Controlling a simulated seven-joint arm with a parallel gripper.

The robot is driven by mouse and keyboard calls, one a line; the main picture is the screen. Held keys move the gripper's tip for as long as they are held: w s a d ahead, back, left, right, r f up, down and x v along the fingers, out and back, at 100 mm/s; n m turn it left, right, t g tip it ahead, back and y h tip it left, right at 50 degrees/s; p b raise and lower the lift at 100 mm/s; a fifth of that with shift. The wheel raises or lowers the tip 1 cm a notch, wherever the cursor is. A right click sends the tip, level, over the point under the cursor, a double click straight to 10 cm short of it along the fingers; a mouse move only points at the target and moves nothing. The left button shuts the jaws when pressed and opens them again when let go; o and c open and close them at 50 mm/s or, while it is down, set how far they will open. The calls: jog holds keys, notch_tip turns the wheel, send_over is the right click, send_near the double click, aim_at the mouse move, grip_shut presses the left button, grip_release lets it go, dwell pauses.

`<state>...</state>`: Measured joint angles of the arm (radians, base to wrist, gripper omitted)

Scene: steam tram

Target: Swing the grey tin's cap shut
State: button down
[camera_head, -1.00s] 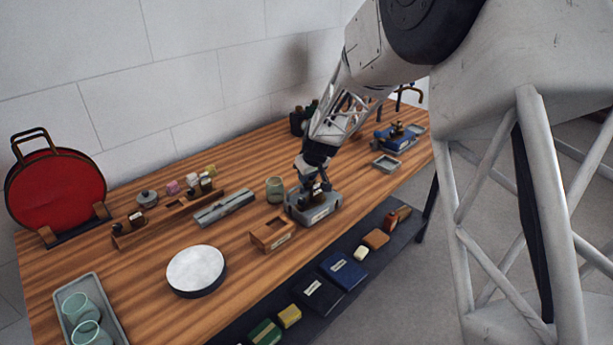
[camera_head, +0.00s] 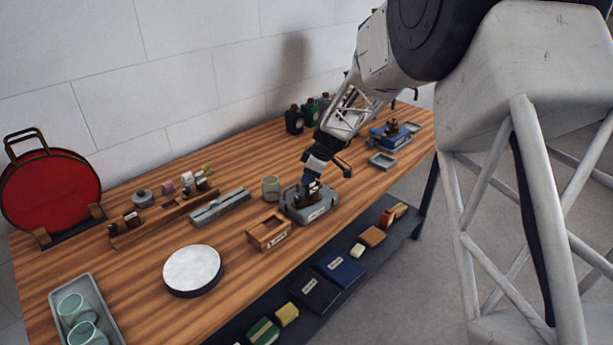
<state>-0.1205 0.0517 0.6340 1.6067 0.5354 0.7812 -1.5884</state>
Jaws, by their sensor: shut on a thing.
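The grey tin (camera_head: 318,212), a low box with a pale label on its front, stands on the wooden bench near the front edge. Dark brown shapes show at its top, and a grey rounded edge shows at its left. My gripper (camera_head: 309,180) is just above the tin, tilted, its fingertips down at the tin's top. It is shut on a small part there, which seems to be the tin's cap. The fingers and the tin's top hide most of the cap, so its angle is hard to tell.
A green glass cup (camera_head: 271,188) stands close left of the tin, and a wooden box (camera_head: 268,238) is in front-left. A grey tray (camera_head: 381,161) and a blue tin (camera_head: 390,141) are at the right. Dark bottles (camera_head: 294,121) stand behind. Bare bench lies around the white disc (camera_head: 192,268).

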jog(key=n, duration=0.2)
jog(key=d+n+g, duration=0.1)
jog(key=n+g, duration=0.1)
jog(key=n, duration=0.1)
jog(key=shift+w+d+n, duration=0.15)
jog(key=shift+d+n, duration=0.15)
jog(key=n, duration=0.2)
jog(key=n+g, duration=0.1)
jog(key=d+n+g+h, duration=0.1)
jog(key=n, duration=0.1)
jog(key=shift+w+d+n, duration=0.1)
jog(key=shift+w+n, duration=0.2)
jog(key=shift+w, duration=0.1)
jog(key=c, duration=1)
grip_release()
jog(key=v, duration=0.7)
jog(key=shift+w+r, duration=0.15)
jog(key=shift+r, duration=0.2)
